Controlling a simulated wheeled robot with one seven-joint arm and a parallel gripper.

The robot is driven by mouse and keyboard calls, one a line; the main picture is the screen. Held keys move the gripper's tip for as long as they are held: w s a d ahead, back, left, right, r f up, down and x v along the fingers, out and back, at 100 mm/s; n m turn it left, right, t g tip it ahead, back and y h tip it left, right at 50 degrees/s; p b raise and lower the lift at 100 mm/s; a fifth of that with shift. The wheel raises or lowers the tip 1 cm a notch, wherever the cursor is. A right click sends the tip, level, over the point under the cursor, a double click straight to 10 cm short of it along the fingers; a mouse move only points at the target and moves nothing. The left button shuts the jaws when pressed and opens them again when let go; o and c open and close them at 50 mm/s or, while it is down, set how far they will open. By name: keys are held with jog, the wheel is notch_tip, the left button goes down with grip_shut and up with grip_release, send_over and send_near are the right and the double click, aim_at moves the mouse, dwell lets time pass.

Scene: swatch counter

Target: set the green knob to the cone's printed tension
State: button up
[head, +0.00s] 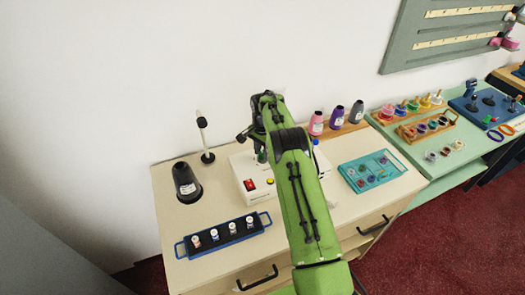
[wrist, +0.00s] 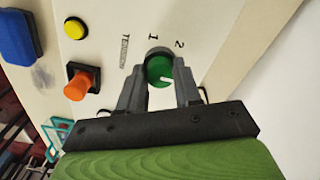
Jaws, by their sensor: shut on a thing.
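The green knob (wrist: 158,72) sits between the fingers of my gripper (wrist: 160,90) in the wrist view, and the gripper is shut on it. A white mark on the knob's face points toward the right finger. The printed numbers 1 and 2 show above the knob, beside the word TENSION (wrist: 124,50); any further number is hidden by the finger. In the head view a dark cone (head: 186,178) with a white label stands at the left of the counter; its print is too small to read. My arm covers much of the white machine (head: 243,167).
The machine also has a yellow button (wrist: 75,28) and an orange knob (wrist: 81,84). A blue tray of small cups (head: 243,236) lies in front, and a teal tray (head: 350,172) at right. Several cones stand behind. A thin post (head: 203,135) rises at back left.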

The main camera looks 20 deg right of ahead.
jog(key=shift+c, duration=0.6)
jog(key=shift+n, duration=0.3)
jog(key=n, duration=0.4)
jog(key=shift+n, duration=0.4)
jog(key=n, duration=0.6)
jog(key=shift+d, duration=0.1)
jog(key=n, duration=0.6)
jog(key=shift+r+n, duration=0.1)
jog(key=shift+n, duration=0.2)
jog(key=n, duration=0.5)
jog(key=shift+w+n, duration=0.1)
jog(key=shift+n, duration=0.3)
jog(key=o, duration=1)
